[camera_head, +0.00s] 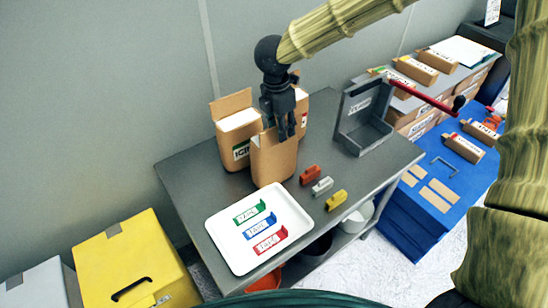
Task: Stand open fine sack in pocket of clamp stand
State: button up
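Three brown paper sacks stand on the grey table. The left sack (234,118) is open-topped with a green-edged label that seems to begin "ICIN". The front sack (272,166) shows a plain face and an open top. A rear sack (301,98) with a red mark is partly hidden. I cannot tell which is the fine sack. My gripper (287,134) points down at the front sack's upper right rim, its fingers overlapping it in view. Whether they grip it is unclear. The grey clamp stand (364,136), with a red lever, stands to the right, its pocket empty.
A white tray (216,225) with green, blue and red tape pieces lies in front. Orange (310,174), white (322,186) and yellow (336,200) clips lie beside it. The red lever (425,97) sticks out to the right. Bare tabletop (335,165) lies between sacks and stand.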

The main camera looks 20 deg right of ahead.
jog(key=shift+f, duration=0.25)
dwell(0.4)
grip_shut()
jog(key=shift+r, duration=0.1)
